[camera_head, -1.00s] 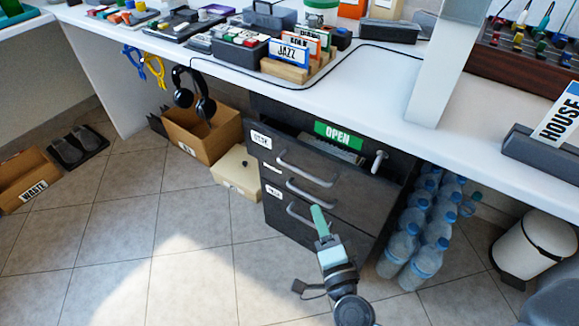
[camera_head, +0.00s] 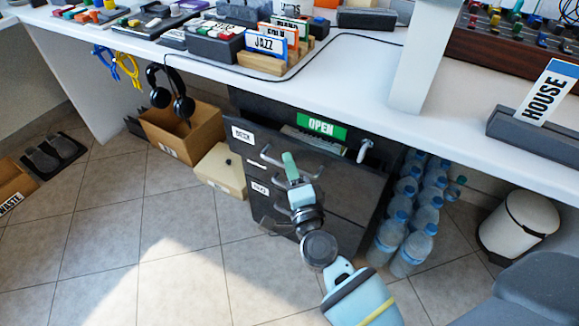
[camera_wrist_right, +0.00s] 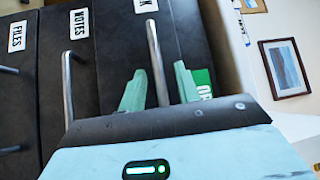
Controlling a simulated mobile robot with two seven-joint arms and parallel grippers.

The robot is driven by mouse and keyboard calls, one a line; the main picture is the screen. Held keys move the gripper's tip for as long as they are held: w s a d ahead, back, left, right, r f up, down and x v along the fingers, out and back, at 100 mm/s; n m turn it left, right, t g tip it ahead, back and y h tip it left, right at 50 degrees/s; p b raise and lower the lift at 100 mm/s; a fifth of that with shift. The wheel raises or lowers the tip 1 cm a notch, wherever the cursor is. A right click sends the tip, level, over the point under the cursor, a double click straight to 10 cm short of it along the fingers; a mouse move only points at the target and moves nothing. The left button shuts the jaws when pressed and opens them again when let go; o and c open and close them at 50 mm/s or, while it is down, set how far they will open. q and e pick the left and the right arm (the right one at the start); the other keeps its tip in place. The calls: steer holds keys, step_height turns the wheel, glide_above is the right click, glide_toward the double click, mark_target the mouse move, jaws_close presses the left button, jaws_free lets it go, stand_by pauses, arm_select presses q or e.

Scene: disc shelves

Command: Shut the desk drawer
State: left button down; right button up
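The desk drawer (camera_head: 340,183) is the top one of a dark cabinet under the white desk. It stands pulled out, with its inside partly visible from above and a green OPEN sign (camera_head: 322,127) behind it. It has a DESK label (camera_head: 243,134) and a grey bar handle (camera_head: 268,154). My right gripper (camera_head: 290,165) is at the drawer's front by this handle. In the right wrist view its two green fingers (camera_wrist_right: 160,88) are apart, and the handle (camera_wrist_right: 155,60) shows between them; contact cannot be told. My left gripper is not in view.
Water bottles (camera_head: 410,220) stand right of the cabinet, with a white bin (camera_head: 518,225) farther right. An open cardboard box (camera_head: 180,135) and a cream box (camera_head: 222,172) are to the left. The tiled floor (camera_head: 180,250) in front is clear.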

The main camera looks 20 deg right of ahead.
mark_target(298, 157)
steer(key=shift+w, duration=0.4)
steer(key=shift+c, duration=0.3)
jaws_close()
steer(key=shift+w+d, duration=0.6)
steer(key=shift+d, duration=0.2)
steer(key=shift+w+d, duration=0.6)
steer(key=shift+d, duration=0.15)
steer(key=shift+d+r, duration=0.15)
steer(key=shift+d, duration=0.05)
